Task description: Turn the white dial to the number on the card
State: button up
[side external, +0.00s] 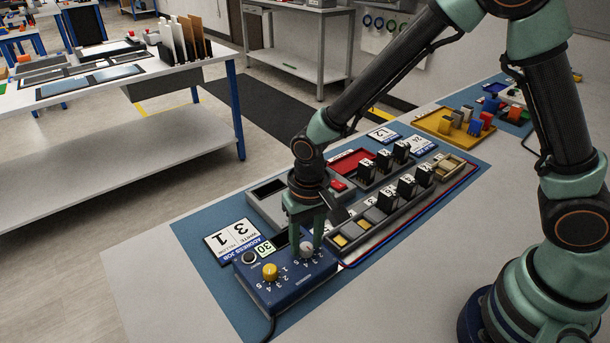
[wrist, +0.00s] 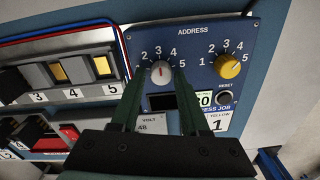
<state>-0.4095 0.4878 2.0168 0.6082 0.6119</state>
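The blue address box (side external: 285,277) carries a white dial (wrist: 161,74) and a yellow dial (wrist: 229,66), each with numbers 1 to 5. In the wrist view the white dial's red mark points up, close to the 3. The card (side external: 231,240) reads 3 for white and 1 for yellow; in the wrist view only its yellow part (wrist: 217,122) shows. My gripper (wrist: 159,76) is open, its fingertips on either side of the white dial with small gaps visible. In the side view the fingers partly hide the white dial (side external: 307,249).
A rack of slots with black blocks (side external: 407,186) stands beyond my gripper, beside a red tray (side external: 352,162). A yellow tray (side external: 440,126) lies farther back.

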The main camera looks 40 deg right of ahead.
aim_at(308, 246)
notch_tip(308, 246, up, 12)
jog(key=shift+s, duration=0.2)
dwell(0.4)
jog(key=s+d+r+n+t, duration=0.1)
jog(key=s+d+r+t, duration=0.1)
jog(key=d, duration=0.5)
jog(key=s+d+r+n+t, duration=0.1)
jog(key=s+d+r+t, duration=0.2)
jog(key=d+r, duration=0.4)
jog(key=shift+s+d, duration=0.7)
jog(key=shift+s, duration=0.1)
jog(key=shift+r, duration=0.1)
